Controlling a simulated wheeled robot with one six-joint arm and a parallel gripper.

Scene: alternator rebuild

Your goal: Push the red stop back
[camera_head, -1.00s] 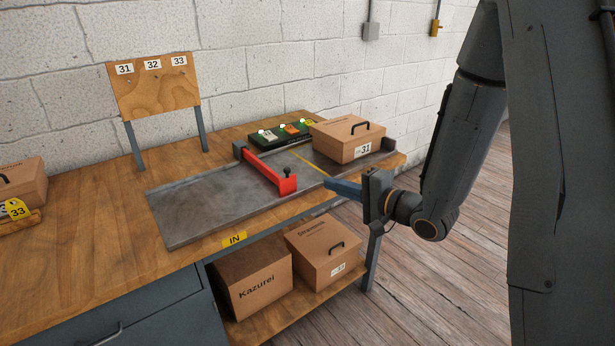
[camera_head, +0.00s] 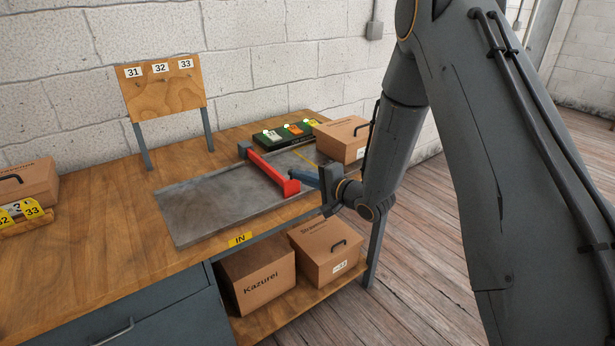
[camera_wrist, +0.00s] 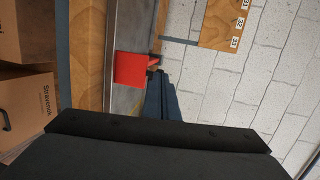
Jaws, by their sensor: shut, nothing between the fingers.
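The red stop (camera_head: 271,174) is a red bar lying across the grey metal tray (camera_head: 205,203), with a dark pivot block at its far end. Its near end is a red upright plate, which also shows in the wrist view (camera_wrist: 130,69). My gripper (camera_head: 297,174) is shut and empty. Its blue fingers are right beside the near end of the stop, on the side toward the carton. In the wrist view the fingertips (camera_wrist: 155,75) are at the edge of the red plate; I cannot tell whether they touch. The stop's knob is hidden in the head view.
A carton (camera_head: 342,139) sits on the tray's right end, partly behind my arm. A green-black box with tags (camera_head: 286,132) stands behind the tray. Another carton (camera_head: 25,183) is at left. The tray left of the stop is empty.

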